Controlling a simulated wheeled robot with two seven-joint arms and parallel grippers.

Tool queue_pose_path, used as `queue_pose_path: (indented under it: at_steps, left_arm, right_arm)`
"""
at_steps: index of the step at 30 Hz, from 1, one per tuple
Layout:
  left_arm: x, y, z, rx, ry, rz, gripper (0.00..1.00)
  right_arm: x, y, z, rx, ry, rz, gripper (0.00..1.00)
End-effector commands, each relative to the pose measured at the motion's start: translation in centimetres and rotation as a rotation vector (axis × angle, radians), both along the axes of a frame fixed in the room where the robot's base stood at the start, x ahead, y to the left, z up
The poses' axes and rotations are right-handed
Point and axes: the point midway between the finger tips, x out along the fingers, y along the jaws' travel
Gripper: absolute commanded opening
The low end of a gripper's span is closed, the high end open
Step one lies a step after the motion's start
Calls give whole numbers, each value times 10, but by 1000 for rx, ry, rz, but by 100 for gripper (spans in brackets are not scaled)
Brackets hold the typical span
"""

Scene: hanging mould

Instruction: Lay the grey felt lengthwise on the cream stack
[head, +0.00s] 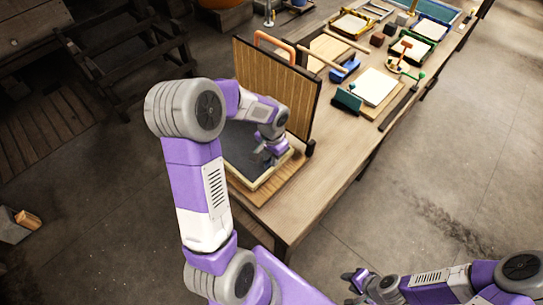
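The grey felt (240,150) lies as a dark sheet over the cream stack (268,178) at the near end of the table. The stack's pale edge shows along its front and right sides. My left arm covers the left part of both, so I cannot tell how the felt's far and left edges sit. My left gripper (266,157) is low over the right part of the felt, fingers pointing down. It is too small to tell whether it is open or touching the felt. My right gripper (350,286) is open and empty, away from the table at the bottom.
A wooden board (278,189) lies under the stack. A ribbed upright panel (262,78) with an orange handle stands just behind it. Further along the table (310,195) are a white sheet on a board (373,87), a teal block (347,100), trays and tools. The floor at right is clear.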

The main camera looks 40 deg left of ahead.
Motion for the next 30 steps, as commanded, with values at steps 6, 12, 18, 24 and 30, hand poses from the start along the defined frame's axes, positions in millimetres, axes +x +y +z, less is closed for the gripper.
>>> queue_pose_path:
  at_steps: [6,12,18,24,30]
  left_arm:
    - [0,0,0,0,0,0,33]
    - [0,0,7,1,-2,0,33]
    - [1,0,45,1,-6,1,33]
    - [1,-1,88,2,-5,0,33]
    - [1,-1,115,1,-3,0,33]
  right_arm:
    - [0,0,0,0,0,0,38]
    - [0,0,4,0,0,0,38]
    - [0,0,14,0,0,0,38]
    - [0,0,24,0,0,0,38]
    - [0,0,30,0,0,0,38]
